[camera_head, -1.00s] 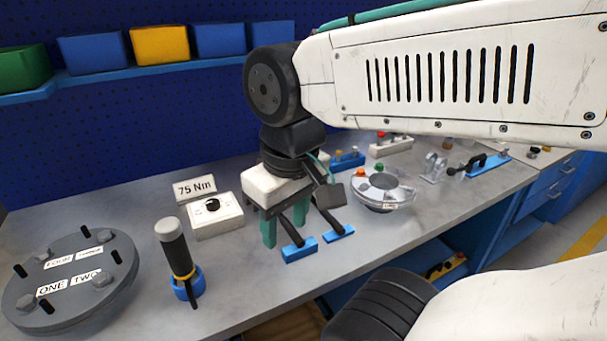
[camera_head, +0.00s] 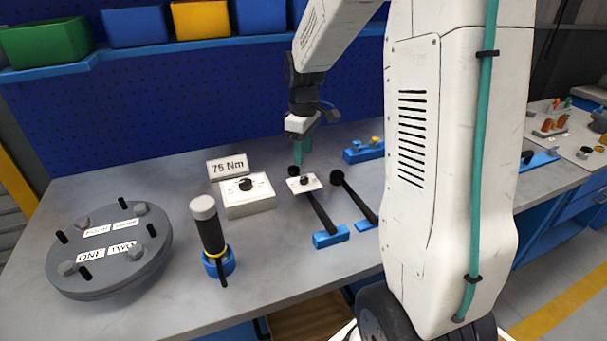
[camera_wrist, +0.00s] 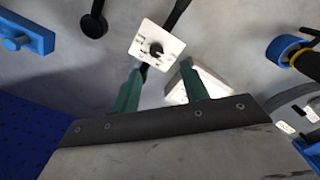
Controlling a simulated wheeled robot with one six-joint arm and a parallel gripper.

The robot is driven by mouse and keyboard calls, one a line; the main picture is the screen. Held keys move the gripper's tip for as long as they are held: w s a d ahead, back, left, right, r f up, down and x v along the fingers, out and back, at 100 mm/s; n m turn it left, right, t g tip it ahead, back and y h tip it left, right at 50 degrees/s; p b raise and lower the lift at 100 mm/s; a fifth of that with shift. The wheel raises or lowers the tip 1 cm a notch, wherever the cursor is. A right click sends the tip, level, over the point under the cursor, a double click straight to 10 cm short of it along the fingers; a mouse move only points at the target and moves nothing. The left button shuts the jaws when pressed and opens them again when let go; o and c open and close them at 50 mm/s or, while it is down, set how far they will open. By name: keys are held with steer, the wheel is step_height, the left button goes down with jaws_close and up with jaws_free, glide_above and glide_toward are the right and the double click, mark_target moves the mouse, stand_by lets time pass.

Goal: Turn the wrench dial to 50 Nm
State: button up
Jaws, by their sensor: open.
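A small white dial plate with a black knob (camera_head: 304,182) sits on a black wrench (camera_head: 318,212) lying on the bench. In the wrist view the dial plate (camera_wrist: 145,40) is just beyond my fingertips, its black knob roughly between them; the scale marks are too small to read. My gripper (camera_head: 303,152), with teal fingers, is open and empty above and behind the dial plate, apart from it. It shows open in the wrist view too (camera_wrist: 160,68). A white box with a black knob (camera_head: 248,196) stands left of the wrench, before a sign reading "75 Nm" (camera_head: 228,167).
A second black wrench (camera_head: 354,199) lies close on the right, each wrench on a blue rest (camera_head: 331,236). A black-handled tool (camera_head: 208,228) stands in a blue holder at front left. A grey flanged disc (camera_head: 110,275) is far left. A blue block (camera_head: 362,152) lies behind.

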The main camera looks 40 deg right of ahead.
mark_target(304, 178)
steer(key=shift+w+d+f, duration=0.2)
steer(key=shift+d+f, duration=0.1)
steer(key=shift+f, duration=0.15)
step_height(304, 178, down, 8)
steer(key=shift+r, duration=0.2)
jaws_close()
